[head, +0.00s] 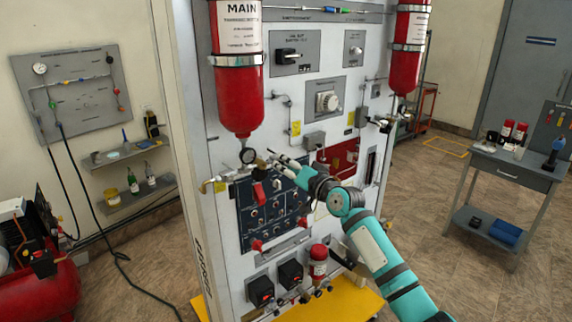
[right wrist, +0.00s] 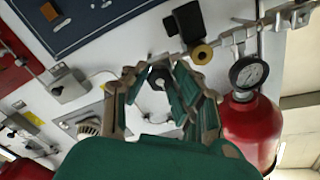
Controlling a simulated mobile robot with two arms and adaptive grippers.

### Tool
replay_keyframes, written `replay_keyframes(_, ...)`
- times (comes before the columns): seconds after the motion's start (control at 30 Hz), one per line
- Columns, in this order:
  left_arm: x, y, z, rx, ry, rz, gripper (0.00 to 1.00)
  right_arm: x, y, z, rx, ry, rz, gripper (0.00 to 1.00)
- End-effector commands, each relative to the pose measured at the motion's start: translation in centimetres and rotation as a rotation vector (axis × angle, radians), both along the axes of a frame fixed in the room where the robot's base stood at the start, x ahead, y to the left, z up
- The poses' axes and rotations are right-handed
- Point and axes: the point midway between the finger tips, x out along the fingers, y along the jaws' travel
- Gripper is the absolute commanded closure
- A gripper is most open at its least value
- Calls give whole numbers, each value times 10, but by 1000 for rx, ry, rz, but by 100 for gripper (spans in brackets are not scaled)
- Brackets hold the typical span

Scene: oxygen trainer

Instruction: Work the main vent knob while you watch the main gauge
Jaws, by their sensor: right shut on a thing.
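The MAIN cylinder (head: 236,95) hangs red on the white panel in the head view, with the small round main gauge (head: 248,156) just below it. The gauge's pale dial also shows in the right wrist view (right wrist: 248,72), but its needle is too small to read. My right gripper (head: 272,158) reaches the fittings just right of the gauge. In the right wrist view, a dark round knob (right wrist: 157,78), seemingly the main vent knob, sits between the fingers, which are shut on it and partly hide it. My left gripper is out of view.
A brass fitting (right wrist: 201,54) and a black block are close to the fingers in the right wrist view. A dark blue switch panel (head: 265,215) lies below the gauge. A second red cylinder (head: 406,55) hangs to the right. A side table (head: 510,172) stands far right, with open floor before it.

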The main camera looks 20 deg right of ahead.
Motion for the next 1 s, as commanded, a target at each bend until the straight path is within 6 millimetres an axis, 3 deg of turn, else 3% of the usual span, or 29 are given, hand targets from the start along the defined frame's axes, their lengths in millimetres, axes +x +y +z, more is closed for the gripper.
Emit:
replay_keyframes(0.73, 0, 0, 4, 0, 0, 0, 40, 0, 0, 0, 88, 32, -1, 100)
replay_keyframes(0.77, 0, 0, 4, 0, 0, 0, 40, 0, 0, 0, 88, 32, -1, 73)
replay_keyframes(0.93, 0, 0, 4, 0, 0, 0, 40, 0, 0, 0, 87, 32, -1, 52)
replay_keyframes(1.0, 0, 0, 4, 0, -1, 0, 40, 0, 0, 0, 88, 31, -1, 52)
